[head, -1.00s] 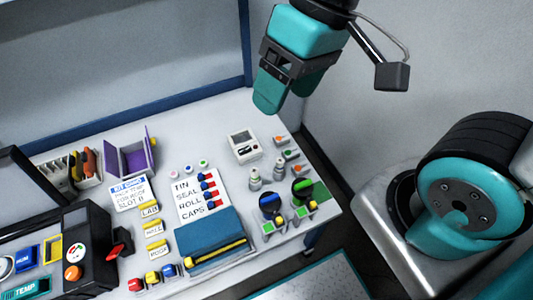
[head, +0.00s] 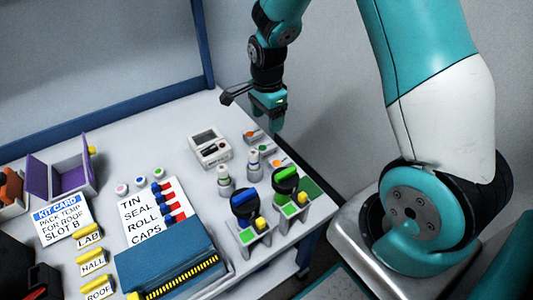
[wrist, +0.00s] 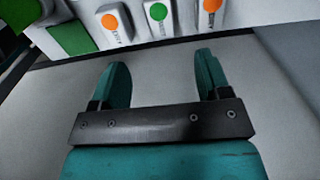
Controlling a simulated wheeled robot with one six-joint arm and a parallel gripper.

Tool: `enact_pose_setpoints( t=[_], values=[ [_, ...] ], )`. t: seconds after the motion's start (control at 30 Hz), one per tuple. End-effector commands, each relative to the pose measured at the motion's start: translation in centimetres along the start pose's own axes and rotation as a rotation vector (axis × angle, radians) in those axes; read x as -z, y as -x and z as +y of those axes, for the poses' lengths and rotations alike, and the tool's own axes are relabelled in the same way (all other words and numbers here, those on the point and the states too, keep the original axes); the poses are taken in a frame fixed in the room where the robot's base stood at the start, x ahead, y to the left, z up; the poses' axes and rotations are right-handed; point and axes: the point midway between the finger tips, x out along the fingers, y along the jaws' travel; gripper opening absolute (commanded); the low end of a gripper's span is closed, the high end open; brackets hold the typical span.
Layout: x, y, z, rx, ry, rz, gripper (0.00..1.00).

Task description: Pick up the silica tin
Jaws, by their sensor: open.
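No item carries a readable silica label, so I cannot tell surely which one is the silica tin. A white square box with a dark window (head: 210,149) sits toward the back right of the table. Small round white containers with coloured tops (head: 139,181) stand in a row left of it. My gripper (head: 272,120) hangs above the table's right edge, right of the white box and apart from it. In the wrist view my gripper (wrist: 160,70) has its two teal fingers spread with nothing between them.
Small blocks with orange and green dots (head: 267,149) lie along the table's right edge. Two white bottles (head: 224,181) and stands with blue and green tops (head: 247,208) are in front. A printed list card (head: 145,222), blue case (head: 165,262) and purple box (head: 77,177) lie left.

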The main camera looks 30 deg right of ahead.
Motion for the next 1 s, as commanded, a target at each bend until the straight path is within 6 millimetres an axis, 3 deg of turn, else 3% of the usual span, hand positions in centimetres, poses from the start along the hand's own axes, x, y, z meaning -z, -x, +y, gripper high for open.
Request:
enact_pose_setpoints(
  t=[0.03, 0.2, 0.47, 0.7, 1.0],
  values=[
    [0.0, -1.5, 0.1, -0.005, 0.0, -0.001, 0.7],
    [0.0, -4.5, 0.1, -0.003, 0.002, -0.001, 0.7],
    [0.0, -6.5, 0.0, -0.001, 0.002, -0.001, 0.7],
    [0.2, -10.1, 0.0, -0.003, 0.003, -0.001, 0.7],
    [0.2, -10.8, -0.1, 0.0, 0.003, -0.001, 0.7]
  ],
)
